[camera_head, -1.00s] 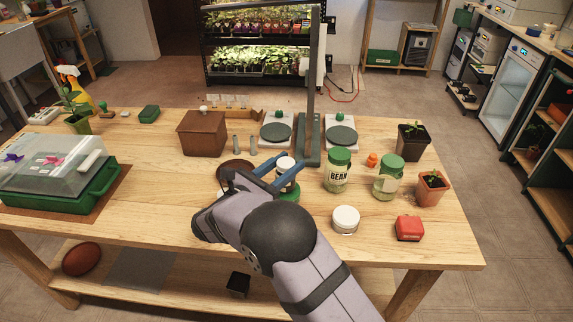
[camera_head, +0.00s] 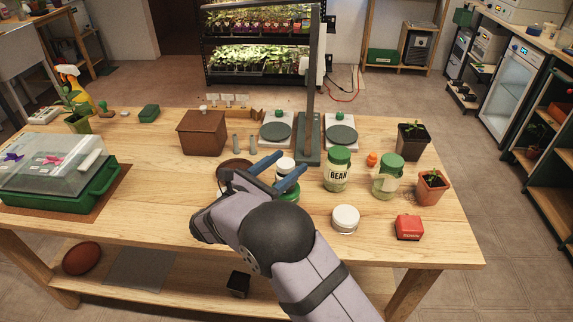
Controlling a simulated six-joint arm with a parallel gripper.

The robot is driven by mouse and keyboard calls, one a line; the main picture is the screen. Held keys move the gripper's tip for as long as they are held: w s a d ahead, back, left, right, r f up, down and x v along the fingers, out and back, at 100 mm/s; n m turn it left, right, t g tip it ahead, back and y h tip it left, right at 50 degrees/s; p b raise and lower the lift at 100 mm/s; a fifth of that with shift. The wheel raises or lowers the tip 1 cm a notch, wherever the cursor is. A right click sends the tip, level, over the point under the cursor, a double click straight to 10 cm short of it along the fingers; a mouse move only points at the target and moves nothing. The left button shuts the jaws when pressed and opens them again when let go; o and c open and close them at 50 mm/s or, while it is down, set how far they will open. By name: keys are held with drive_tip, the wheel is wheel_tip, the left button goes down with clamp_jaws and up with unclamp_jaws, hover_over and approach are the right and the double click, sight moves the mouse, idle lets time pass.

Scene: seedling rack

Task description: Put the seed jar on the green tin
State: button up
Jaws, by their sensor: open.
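A small white-lidded jar (camera_head: 284,163), which I take to be the seed jar, stands upright between the fingers of my gripper (camera_head: 292,161). The gripper is open, with one blue finger on each side of the jar. The green tin (camera_head: 290,196) shows directly below the jar, partly covered by the near finger. The jar appears to rest on the tin, but the finger hides most of where they meet. I cannot tell whether either finger still touches the jar.
The BEAN jar (camera_head: 337,172) stands close on the right, with another green-lidded jar (camera_head: 387,178) beyond it. A white-lidded tub (camera_head: 345,219) and a red box (camera_head: 409,228) are nearer the front.

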drive_tip(key=b+v, duration=0.1)
drive_tip(key=v, duration=1)
drive_tip(key=shift+s+a, duration=0.15)
drive_tip(key=shift+s, duration=0.1)
drive_tip(key=s+d+f+m+g+p, duration=0.1)
drive_tip(key=d+m+g, duration=0.1)
drive_tip(key=d, duration=0.3)
drive_tip(key=s+d+f+m+g+y+p, duration=0.1)
drive_tip(key=d+m+g+p, duration=0.1)
drive_tip(key=d+g, duration=0.2)
drive_tip(key=s+d+f+m+g+p, duration=0.1)
drive_tip(key=s+d+m+g+p, duration=0.1)
drive_tip(key=d, duration=0.5)
drive_tip(key=shift+d+f+m+g+y, duration=0.2)
drive_tip(key=shift+d+m+g+y, duration=0.2)
drive_tip(key=shift+m+g, duration=0.25)
drive_tip(key=s+d+f+m+g+y+b, duration=0.3)
drive_tip(key=s+d+f+m+y, duration=0.2)
drive_tip(key=s+m, duration=0.5)
drive_tip(key=s+d+f+m+g+y+b, duration=0.2)
drive_tip(key=s+d+f+m+y, duration=0.35)
drive_tip(key=m, duration=0.65)
wheel_tip(320, 180, up, 15)
drive_tip(key=s+h+p, duration=0.1)
drive_tip(key=p, duration=1.4)
drive_tip(key=shift+s+h, duration=0.25)
drive_tip(key=shift+h, duration=0.1)
